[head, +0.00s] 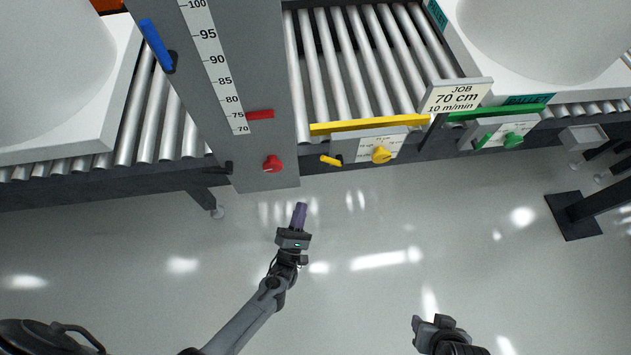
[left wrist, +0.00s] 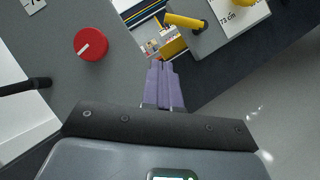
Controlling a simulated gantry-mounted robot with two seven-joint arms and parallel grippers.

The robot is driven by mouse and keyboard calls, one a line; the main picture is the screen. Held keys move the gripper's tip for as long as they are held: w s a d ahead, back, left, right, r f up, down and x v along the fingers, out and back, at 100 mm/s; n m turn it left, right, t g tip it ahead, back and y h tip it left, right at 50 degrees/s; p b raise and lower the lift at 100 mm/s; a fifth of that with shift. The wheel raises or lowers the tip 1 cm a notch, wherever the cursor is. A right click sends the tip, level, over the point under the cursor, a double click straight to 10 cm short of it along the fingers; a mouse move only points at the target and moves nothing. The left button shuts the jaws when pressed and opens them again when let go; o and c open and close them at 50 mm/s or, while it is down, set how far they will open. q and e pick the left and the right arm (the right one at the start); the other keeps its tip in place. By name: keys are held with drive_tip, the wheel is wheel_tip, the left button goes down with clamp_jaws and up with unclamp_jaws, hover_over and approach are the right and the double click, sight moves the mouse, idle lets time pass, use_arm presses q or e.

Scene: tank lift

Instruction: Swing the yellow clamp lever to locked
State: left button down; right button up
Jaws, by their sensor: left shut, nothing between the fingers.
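The small yellow clamp lever (head: 329,160) sits at the left end of the yellow-marked panel, below the yellow bar. Its handle points left from a black pivot and lies nearly level. It also shows near the top of the left wrist view (left wrist: 183,21), with its pivot at its right end. My left gripper (head: 299,212) is shut and empty, with purple fingers, in front of the panel and below and left of the lever, apart from it. Its fingers (left wrist: 163,85) point toward the lever's area. My right gripper (head: 432,325) is at the bottom edge; its fingers are unclear.
A grey column with a height scale (head: 211,65) carries a red knob (head: 272,163), a red pointer (head: 260,114) and a blue lever (head: 155,45). A yellow knob (head: 381,155) is right of the clamp lever. A green-marked panel (head: 497,133) is farther right. The floor in front is clear.

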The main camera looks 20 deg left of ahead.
use_arm(q)
drive_tip(key=d+b+x, duration=0.1)
drive_tip(key=b+x, duration=0.4)
drive_tip(key=x, duration=0.7)
drive_tip(key=shift+w+d+r, duration=0.15)
drive_tip(key=shift+w+d, duration=0.2)
drive_tip(key=shift+d, duration=0.2)
use_arm(e)
wheel_tip(320, 180, down, 6)
drive_tip(key=shift+f, duration=0.1)
drive_tip(key=shift+d, duration=0.1)
